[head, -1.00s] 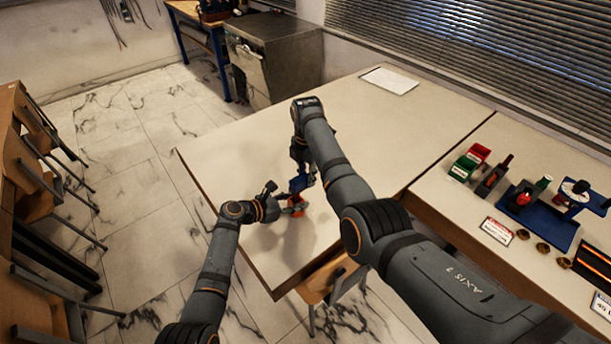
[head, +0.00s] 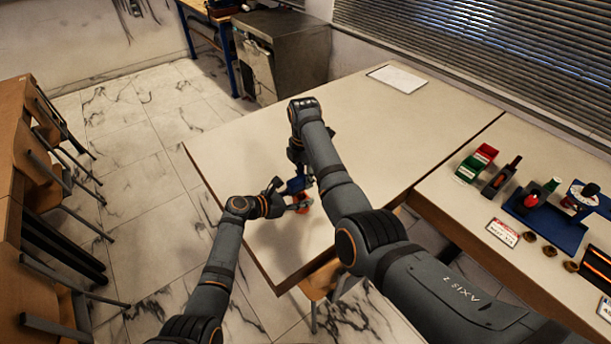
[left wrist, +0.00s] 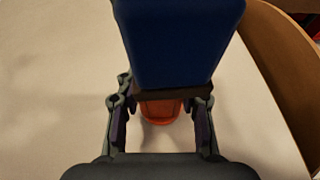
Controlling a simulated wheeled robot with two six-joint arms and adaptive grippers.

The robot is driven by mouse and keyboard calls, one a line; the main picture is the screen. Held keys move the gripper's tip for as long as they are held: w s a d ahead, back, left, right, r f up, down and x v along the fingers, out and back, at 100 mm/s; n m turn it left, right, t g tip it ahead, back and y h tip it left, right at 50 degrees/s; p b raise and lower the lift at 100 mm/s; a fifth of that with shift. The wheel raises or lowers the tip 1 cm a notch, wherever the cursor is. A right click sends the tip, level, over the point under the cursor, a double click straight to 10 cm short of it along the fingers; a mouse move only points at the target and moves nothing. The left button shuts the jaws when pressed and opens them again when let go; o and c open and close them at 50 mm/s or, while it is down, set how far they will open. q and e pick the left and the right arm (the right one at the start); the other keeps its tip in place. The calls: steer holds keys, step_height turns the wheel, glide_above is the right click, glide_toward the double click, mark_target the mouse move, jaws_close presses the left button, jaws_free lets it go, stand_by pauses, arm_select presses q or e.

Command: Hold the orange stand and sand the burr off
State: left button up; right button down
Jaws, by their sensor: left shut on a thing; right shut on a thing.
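The orange stand (head: 303,208) is on the near left part of the table, partly hidden by my grippers. My left gripper (head: 296,206) is shut on it from the left. In the left wrist view the orange stand (left wrist: 160,110) shows between the two fingers. A blue block (head: 295,186) is right above the stand, held in my right gripper (head: 299,172), which comes down from above. In the left wrist view the blue block (left wrist: 180,40), with a dark band at its lower edge, covers the top of the stand. The burr is hidden; I cannot tell whether the block touches it.
The table (head: 390,130) is clear beyond my arms, apart from a white sheet (head: 397,78) at the back. A wooden chair (head: 330,280) stands by the near edge.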

steer(key=shift+w+d+f, duration=0.1)
steer(key=shift+w+d, duration=0.3)
steer(key=shift+d, duration=0.2)
steer(key=shift+w+d+f, duration=0.1)
steer(key=shift+w+d, duration=0.3)
steer(key=shift+d, duration=0.2)
steer(key=shift+s+a, duration=0.5)
steer(key=shift+a, duration=0.15)
steer(key=r+n, duration=0.1)
steer(key=n, duration=0.2)
steer(key=a+r+n, duration=0.1)
steer(key=r+n, duration=0.1)
steer(key=n, duration=0.1)
steer(key=w+a+r+n, duration=0.1)
steer(key=r+n, duration=0.1)
steer(key=n, duration=0.1)
steer(key=shift+a+r, duration=0.15)
steer(key=shift+a, duration=0.1)
